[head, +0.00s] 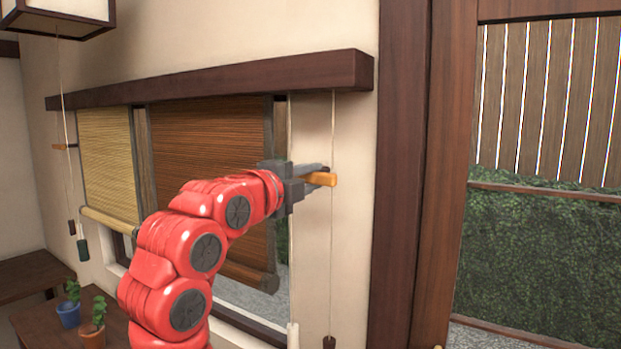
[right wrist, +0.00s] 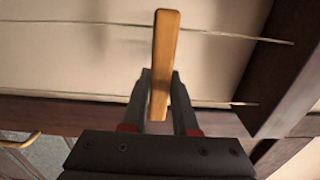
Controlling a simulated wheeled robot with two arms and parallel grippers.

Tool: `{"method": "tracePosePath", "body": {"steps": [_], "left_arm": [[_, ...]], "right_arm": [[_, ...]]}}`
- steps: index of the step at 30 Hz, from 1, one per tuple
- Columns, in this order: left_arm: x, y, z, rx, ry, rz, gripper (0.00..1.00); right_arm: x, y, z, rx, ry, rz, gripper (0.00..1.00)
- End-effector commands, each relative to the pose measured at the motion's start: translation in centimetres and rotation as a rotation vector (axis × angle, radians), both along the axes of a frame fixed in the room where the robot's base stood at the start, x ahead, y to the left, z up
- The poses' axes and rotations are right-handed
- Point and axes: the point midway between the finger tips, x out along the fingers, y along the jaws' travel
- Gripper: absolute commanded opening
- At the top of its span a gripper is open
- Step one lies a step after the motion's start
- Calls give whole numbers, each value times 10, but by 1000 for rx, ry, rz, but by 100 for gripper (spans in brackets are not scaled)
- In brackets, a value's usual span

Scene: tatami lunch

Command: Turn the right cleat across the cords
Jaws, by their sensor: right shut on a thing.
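The right cleat (head: 320,179) is a small orange wooden bar on the wall beside the window. My right gripper (head: 318,173) is shut on it; in the right wrist view the fingers (right wrist: 158,95) pinch its lower part. The bar lies level in the head view, roughly at right angles to the hanging cords. One thin cord (head: 333,120) hangs at its right end, and a paler cord (head: 290,125) hangs to its left. In the right wrist view a cord (right wrist: 225,34) runs sideways behind the bar's upper part. My left gripper is out of view.
A dark wooden ledge (head: 220,83) runs above the brown blind (head: 205,145) and the yellow blind (head: 104,150). A dark door post (head: 400,190) stands right. Potted plants (head: 92,335) stand lower left.

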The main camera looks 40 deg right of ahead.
Motion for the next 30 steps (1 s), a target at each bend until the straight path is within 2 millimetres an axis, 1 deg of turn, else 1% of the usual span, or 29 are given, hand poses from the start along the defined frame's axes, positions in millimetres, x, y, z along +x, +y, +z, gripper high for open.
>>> {"method": "tracePosePath", "body": {"steps": [8, 9, 13, 23, 26, 29, 30], "left_arm": [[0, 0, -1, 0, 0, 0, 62], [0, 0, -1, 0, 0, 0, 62], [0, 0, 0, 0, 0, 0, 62], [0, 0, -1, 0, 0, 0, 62], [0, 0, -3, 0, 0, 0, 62], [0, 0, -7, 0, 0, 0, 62], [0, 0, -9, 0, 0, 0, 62]], "right_arm": [[0, 0, -2, 4, 2, -1, 0], [0, 0, -2, 4, 2, -1, 35], [0, 0, -2, 3, 1, -1, 57], [-1, 2, -1, 2, 1, 1, 57], [-4, 12, -2, 1, 0, 3, 57], [-10, 29, -2, 2, 0, 6, 57], [-14, 38, -2, 2, 0, 7, 57]]}}
